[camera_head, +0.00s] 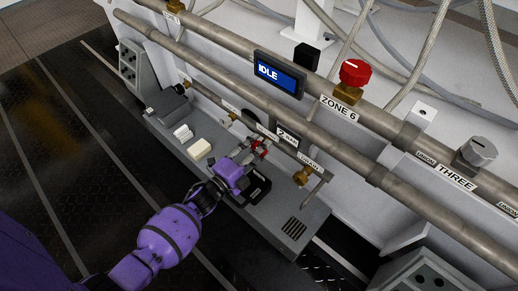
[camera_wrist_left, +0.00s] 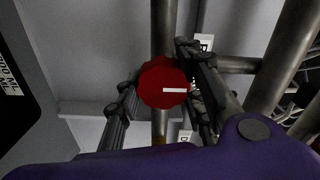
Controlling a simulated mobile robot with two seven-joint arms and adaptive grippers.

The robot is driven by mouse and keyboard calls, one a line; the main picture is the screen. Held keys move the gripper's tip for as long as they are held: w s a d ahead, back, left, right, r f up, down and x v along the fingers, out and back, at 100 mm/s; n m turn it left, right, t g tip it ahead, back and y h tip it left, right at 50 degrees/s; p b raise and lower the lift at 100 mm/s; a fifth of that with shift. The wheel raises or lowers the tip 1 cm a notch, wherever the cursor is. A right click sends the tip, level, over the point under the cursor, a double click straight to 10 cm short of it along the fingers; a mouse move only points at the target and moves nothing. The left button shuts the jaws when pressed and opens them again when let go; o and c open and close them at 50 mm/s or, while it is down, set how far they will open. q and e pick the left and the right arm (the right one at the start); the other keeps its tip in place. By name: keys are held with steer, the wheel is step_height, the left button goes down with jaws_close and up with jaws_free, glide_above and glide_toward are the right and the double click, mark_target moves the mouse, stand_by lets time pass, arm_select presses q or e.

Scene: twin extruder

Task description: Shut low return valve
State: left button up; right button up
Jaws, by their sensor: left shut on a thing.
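A red valve knob with a white pointer line (camera_wrist_left: 163,83) shows between the fingers of my left gripper in the left wrist view. The fingers (camera_wrist_left: 160,88) are closed in on either side of it, and the white line lies sideways. In the head view my left gripper (camera_head: 254,156) reaches the low pipe, and a bit of red shows at its fingertips. The fingers hide most of that valve. The tag wording beside it is too small to read fully. My right gripper is not in view.
Another red knob (camera_head: 355,72) on brass stands on the upper pipe at the ZONE 6 label. A screen reading IDLE (camera_head: 279,75) sits left of it. A grey ledge (camera_head: 222,140) under the low pipe carries small pale blocks (camera_head: 199,149). A brass fitting (camera_head: 302,177) is right of my gripper.

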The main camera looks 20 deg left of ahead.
arm_select(q)
steer(key=o, duration=1.1)
steer(key=shift+s+d+f, duration=0.1)
steer(key=shift+d+f, duration=0.15)
steer(key=shift+f, duration=0.1)
steer(key=shift+r, duration=0.15)
steer(key=shift+a, duration=0.1)
steer(key=v, duration=1.2)
